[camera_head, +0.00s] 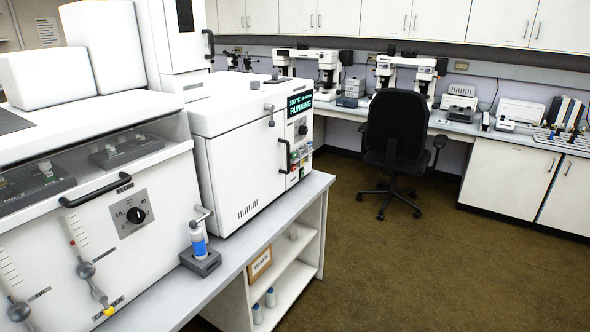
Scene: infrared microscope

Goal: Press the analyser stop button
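The white analyser (240,150) stands on the left bench, with its control panel facing right. Its dark display (300,104) shows "RUNNING" in lit letters. Below the display is a black knob (302,130). Small coloured buttons (294,162) sit lower on the panel, red and green among them. They are too small to tell which one is the stop button. A black door handle (284,156) is just left of them. Neither of my grippers is in view.
A white oven-like unit (80,240) with a dial stands nearer on the left bench. A blue-banded bottle (198,240) stands in a grey holder on the bench edge. Open brown floor (400,270) lies right of the bench. A black chair (396,135) stands farther back.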

